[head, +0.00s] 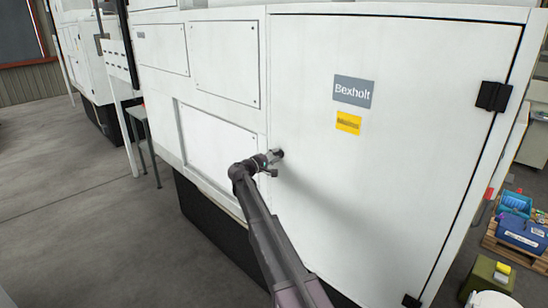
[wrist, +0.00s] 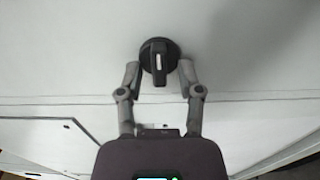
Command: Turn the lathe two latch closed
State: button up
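The latch (wrist: 159,60) is a round black knob with a raised grip bar and a small white mark, on the white machine door. In the wrist view the bar points up and down in the picture. My gripper (wrist: 159,68) is open, with one finger on each side of the latch; I cannot tell whether they touch it. In the head view my gripper (head: 275,158) reaches the left edge of the large white door (head: 400,200), and the latch there is mostly hidden behind it. The door looks flush with its frame.
The door carries a grey "Bexholt" label (head: 353,91), a yellow label (head: 348,123) and black hinges (head: 493,96) on the right. A pallet with blue boxes (head: 522,233) and a green box (head: 490,278) stand at the right. Open floor (head: 80,220) lies to the left.

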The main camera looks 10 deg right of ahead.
jog(key=shift+a, duration=0.15)
jog(key=v, duration=1.2)
dwell(0.6)
jog(key=s+d+f+m+g+y+b, duration=0.1)
jog(key=s+d+f+m+g+y, duration=0.15)
jog(key=s+d+f, duration=0.45)
jog(key=s+d+f+m+g+y, duration=0.2)
jog(key=s+d+f+g+y, duration=0.25)
jog(key=s, duration=0.55)
jog(key=s+f+m+g+y, duration=0.1)
jog(key=s+f+y, duration=0.1)
jog(key=s, duration=0.5)
jog(key=s+f+m+g+y+b, duration=0.1)
jog(key=s+f+y, duration=0.2)
jog(key=s, duration=0.4)
jog(key=s+a+f+m+g+y+b, duration=0.1)
jog(key=s+f+y, duration=0.1)
jog(key=s+f, duration=0.3)
jog(key=shift+s+g+y, duration=0.3)
jog(key=shift+s, duration=0.9)
